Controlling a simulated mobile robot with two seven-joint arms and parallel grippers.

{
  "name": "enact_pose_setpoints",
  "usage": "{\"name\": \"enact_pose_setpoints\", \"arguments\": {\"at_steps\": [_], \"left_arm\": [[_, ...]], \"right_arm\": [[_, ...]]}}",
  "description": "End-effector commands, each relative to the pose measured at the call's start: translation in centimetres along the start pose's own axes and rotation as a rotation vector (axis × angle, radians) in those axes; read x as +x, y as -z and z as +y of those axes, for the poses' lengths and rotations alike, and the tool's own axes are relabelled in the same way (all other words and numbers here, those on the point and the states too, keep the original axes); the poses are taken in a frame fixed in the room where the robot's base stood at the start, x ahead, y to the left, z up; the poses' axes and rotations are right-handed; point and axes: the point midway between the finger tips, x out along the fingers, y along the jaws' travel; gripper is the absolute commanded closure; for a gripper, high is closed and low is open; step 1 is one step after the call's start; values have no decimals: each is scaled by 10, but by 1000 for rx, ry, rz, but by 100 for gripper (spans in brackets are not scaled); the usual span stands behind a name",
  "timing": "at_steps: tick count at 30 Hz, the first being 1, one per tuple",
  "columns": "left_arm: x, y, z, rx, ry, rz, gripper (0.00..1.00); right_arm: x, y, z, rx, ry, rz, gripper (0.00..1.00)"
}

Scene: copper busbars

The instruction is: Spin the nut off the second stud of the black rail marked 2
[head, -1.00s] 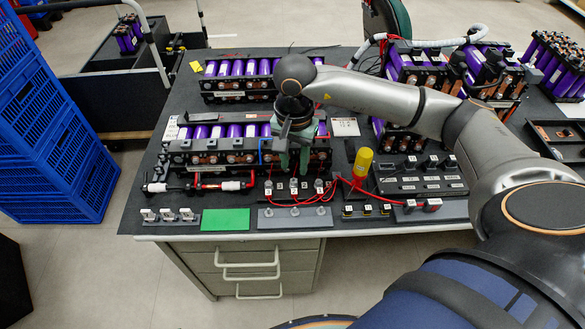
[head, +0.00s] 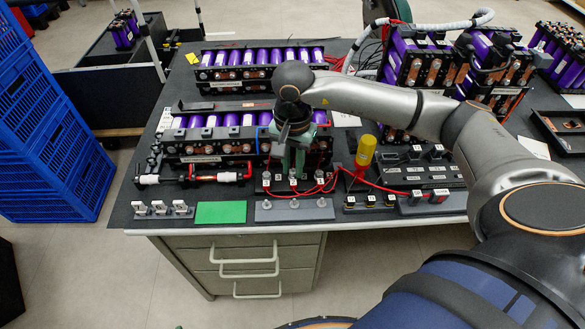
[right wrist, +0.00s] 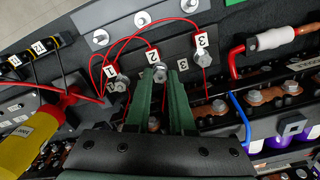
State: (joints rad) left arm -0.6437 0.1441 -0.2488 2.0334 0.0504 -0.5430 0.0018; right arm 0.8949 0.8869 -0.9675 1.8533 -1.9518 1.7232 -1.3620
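The black rail (head: 262,188) carries three studs labelled 1, 2 and 3, each with a metal nut and a red lead. The nut on stud 2 (right wrist: 160,72) is the middle one in the right wrist view. My right gripper (right wrist: 162,76) has green fingers that stand apart, with the tips at either side of that nut. I cannot tell whether they touch it. In the head view the right gripper (head: 292,168) points down over the middle of the rail and partly hides it. My left gripper is out of view.
A grey strip with bare studs (head: 294,210) and a green mat (head: 220,212) lie in front. A yellow-handled tool (head: 365,152) stands right of the rail. Purple battery modules (head: 225,148) stand close behind. Red leads loop beside the studs.

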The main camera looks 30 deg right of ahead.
Motion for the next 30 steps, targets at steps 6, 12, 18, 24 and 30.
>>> {"name": "enact_pose_setpoints", "arguments": {"at_steps": [6,12,18,24,30], "left_arm": [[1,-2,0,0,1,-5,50],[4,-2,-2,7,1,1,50],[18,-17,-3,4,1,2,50],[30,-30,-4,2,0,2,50],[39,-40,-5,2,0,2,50]], "right_arm": [[0,0,0,0,0,0,100],[1,0,0,-19,1,1,100],[3,1,0,-266,2,3,100],[2,1,0,-555,2,4,100],[-1,0,0,-796,2,2,100]]}}
